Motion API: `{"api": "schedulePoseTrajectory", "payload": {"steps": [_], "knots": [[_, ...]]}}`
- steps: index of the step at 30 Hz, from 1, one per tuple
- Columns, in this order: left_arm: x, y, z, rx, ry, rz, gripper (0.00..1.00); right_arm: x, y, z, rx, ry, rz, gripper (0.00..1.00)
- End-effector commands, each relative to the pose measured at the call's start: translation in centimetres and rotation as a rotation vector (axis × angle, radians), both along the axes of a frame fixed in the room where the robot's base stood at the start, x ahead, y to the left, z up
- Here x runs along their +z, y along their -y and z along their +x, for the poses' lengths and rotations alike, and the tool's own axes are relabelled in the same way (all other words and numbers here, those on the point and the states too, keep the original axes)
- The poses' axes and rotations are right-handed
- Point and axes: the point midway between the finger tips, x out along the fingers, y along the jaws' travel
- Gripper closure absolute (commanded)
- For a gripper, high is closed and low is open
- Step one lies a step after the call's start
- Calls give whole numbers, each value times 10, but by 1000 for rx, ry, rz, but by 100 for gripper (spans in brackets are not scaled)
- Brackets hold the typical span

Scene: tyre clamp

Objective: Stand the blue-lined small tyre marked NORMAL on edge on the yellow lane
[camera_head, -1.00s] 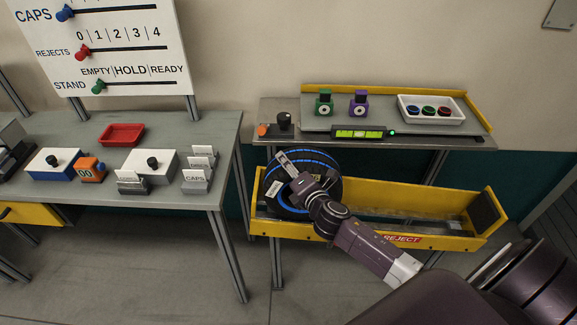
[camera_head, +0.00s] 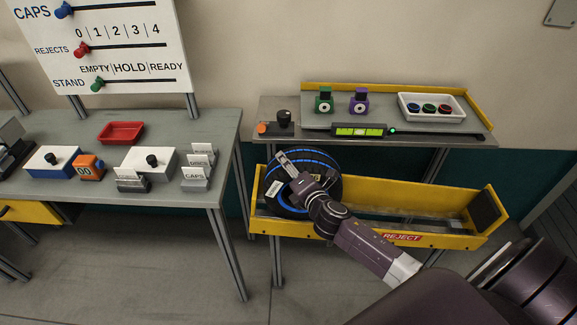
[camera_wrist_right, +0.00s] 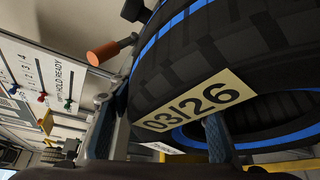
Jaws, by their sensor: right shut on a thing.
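The black tyre with blue lines (camera_head: 318,162) stands within the left end of the yellow-sided lane (camera_head: 380,192). In the right wrist view the tyre (camera_wrist_right: 200,55) fills the upper right and bears a cream label reading 03/26. The gripper and arm hide part of the tyre. I cannot tell whether the tyre rests on the lane floor. My left gripper is not in view.
A REJECT label (camera_head: 402,238) is on the lane's front wall. Above the lane is a shelf with a level gauge (camera_head: 358,132), green and purple blocks, and a white tray (camera_head: 432,98). The lane's right part is empty. A grey table (camera_head: 130,190) stands at left.

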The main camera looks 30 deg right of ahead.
Motion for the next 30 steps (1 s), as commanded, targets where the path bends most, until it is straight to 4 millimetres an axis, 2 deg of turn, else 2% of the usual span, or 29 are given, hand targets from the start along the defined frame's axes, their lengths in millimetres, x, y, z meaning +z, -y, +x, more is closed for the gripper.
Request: {"api": "schedulePoseTrajectory", "payload": {"steps": [1, 17, 18, 24, 29, 30], "knots": [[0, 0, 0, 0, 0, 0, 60, 5, 0, 2, 3, 10, -4, 100], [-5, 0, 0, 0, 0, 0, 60, -1, 0, 2, 3, 10, -4, 100], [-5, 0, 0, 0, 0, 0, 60, -1, 0, 2, 3, 10, -4, 54], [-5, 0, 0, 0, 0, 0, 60, -2, 0, 1, 1, 6, -3, 34], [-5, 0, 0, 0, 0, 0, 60, -4, 0, 1, 1, 4, -1, 34], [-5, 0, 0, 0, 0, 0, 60, -10, 0, -1, -1, -6, 2, 34]]}}
